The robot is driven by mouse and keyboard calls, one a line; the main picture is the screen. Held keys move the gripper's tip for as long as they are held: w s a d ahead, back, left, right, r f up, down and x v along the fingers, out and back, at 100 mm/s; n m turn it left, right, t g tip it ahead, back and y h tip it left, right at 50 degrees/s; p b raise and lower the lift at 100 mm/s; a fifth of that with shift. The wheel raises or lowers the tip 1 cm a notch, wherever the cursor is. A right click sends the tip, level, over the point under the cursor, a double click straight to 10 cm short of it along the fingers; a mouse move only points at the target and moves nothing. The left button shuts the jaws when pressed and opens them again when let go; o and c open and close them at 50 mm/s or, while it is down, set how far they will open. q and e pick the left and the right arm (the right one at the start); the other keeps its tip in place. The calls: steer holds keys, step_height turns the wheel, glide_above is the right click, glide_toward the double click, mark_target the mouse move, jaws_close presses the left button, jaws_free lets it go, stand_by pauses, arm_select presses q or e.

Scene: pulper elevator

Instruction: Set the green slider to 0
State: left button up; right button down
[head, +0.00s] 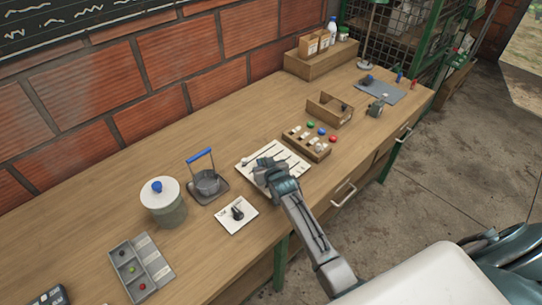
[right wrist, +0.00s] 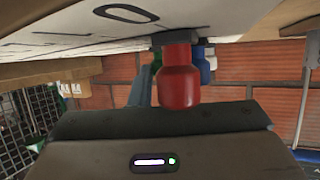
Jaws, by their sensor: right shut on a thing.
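The white slider panel (head: 285,151) lies on the bench, with dark slots and a pale knob (head: 246,161) at its left end. My right gripper (head: 267,168) is down over the panel's near part and hides the knobs there. In the right wrist view the panel (right wrist: 60,28) fills the top, with a printed 0. A red knob (right wrist: 180,78) stands in front of the fingers, with a blue knob (right wrist: 204,72) behind it. The jaws are shut on a knob mostly hidden by the red one; a green sliver (right wrist: 157,59) shows there. My left gripper is not in view.
A lidded canister (head: 162,202) stands further left.

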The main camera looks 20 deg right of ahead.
steer(key=c, duration=1.3)
jaws_free()
steer(key=shift+c, duration=0.2)
steer(key=shift+s, duration=0.15)
steer(key=b+v, duration=0.2)
steer(key=v, duration=0.8)
steer(key=shift+s+a+r, duration=0.1)
steer(key=shift+s+a, duration=0.05)
steer(key=shift+s, duration=0.15)
